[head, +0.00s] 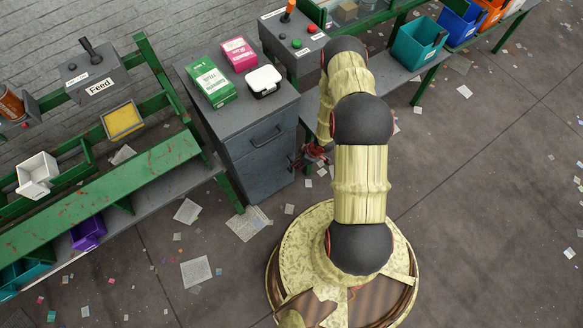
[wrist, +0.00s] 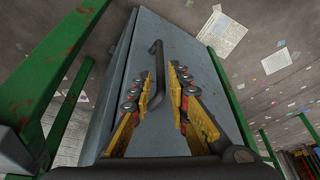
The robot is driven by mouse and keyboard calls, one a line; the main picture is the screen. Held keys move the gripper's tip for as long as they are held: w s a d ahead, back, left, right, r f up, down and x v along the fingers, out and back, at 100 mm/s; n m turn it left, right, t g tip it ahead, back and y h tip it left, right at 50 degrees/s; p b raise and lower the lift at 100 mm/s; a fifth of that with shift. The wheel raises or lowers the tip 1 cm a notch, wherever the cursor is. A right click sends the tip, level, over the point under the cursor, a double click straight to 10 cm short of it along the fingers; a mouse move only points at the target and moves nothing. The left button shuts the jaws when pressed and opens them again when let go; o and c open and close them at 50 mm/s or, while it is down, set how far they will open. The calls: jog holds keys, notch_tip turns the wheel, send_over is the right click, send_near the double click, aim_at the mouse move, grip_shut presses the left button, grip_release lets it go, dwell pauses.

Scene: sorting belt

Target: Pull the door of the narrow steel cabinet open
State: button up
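The narrow steel cabinet (head: 262,155) is grey and stands between the green benches, with a drawer on top and a door below. The drawer has a dark bar handle (head: 267,137). The door looks shut. My gripper (head: 316,153) is beside the cabinet front, partly hidden by my arm. In the wrist view my gripper (wrist: 160,76) is open, its yellow fingers with red and black pads pointing at the grey front (wrist: 185,50). A dark bar handle (wrist: 156,70) shows between the fingers. I cannot tell whether either finger touches it.
On the cabinet top are a green box (head: 211,82), a pink box (head: 239,54) and a white-lidded container (head: 264,81). A green bench (head: 110,195) stands close at left. Papers (head: 248,223) lie on the floor before the cabinet.

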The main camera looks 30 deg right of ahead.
aim_at(292, 172)
jog(key=b+x, duration=0.2)
jog(key=x, duration=0.5)
jog(key=shift+f, duration=0.3)
jog(key=shift+c, duration=0.7)
grip_shut()
